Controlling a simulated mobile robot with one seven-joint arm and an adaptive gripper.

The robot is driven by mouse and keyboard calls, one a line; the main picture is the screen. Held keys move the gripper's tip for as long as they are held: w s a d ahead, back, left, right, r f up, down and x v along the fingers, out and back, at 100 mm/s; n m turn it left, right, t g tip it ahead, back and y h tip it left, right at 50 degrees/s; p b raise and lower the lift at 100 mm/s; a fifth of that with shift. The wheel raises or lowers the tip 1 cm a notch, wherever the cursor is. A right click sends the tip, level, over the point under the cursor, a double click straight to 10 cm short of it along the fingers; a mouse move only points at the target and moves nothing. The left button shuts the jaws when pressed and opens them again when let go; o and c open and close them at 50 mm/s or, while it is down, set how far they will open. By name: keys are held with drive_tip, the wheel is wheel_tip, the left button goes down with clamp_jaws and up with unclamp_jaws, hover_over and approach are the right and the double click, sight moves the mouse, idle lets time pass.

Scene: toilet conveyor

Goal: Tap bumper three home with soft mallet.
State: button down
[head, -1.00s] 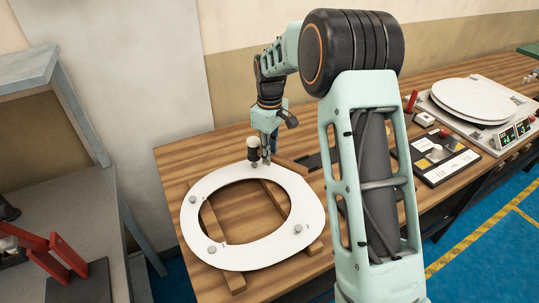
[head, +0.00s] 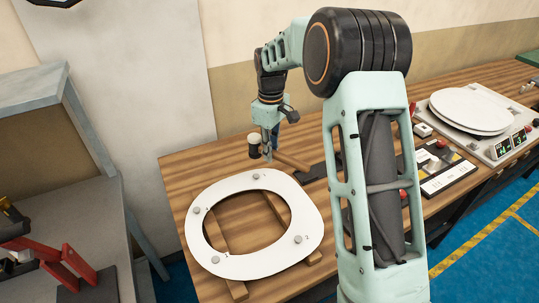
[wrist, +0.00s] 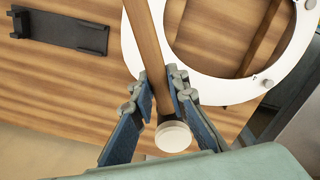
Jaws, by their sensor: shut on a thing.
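A white toilet seat ring (head: 200,240) lies on wooden slats on the bench. Grey round bumpers sit on it at the back (head: 257,177), left (head: 197,211), front left (head: 215,260) and front right (head: 298,239). The front two seem marked 1 and 2; I cannot read the other marks. My gripper (head: 267,156) is shut on the mallet's wooden handle (wrist: 149,45), behind the ring. The mallet head (head: 254,140), black with a pale end, is above and behind the back bumper, apart from it. Its pale round face shows in the wrist view (wrist: 173,136).
A black bracket (wrist: 62,32) lies on the bench. To the right are a parts tray (head: 440,165) and a fixture with white lids (head: 470,108) and lit displays. A grey bench (head: 60,215) with a red clamp (head: 50,250) stands at the left.

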idle(0.4)
drive_tip(key=shift+f+b, duration=0.8)
drive_tip(key=shift+f, duration=0.5)
drive_tip(key=shift+f, duration=0.15)
wheel_tip(320, 180, down, 6)
drive_tip(key=b, duration=0.3)
drive_tip(key=shift+b, duration=0.35)
wheel_tip(320, 180, up, 5)
drive_tip(key=p, duration=0.3)
drive_tip(key=shift+p, duration=0.3)
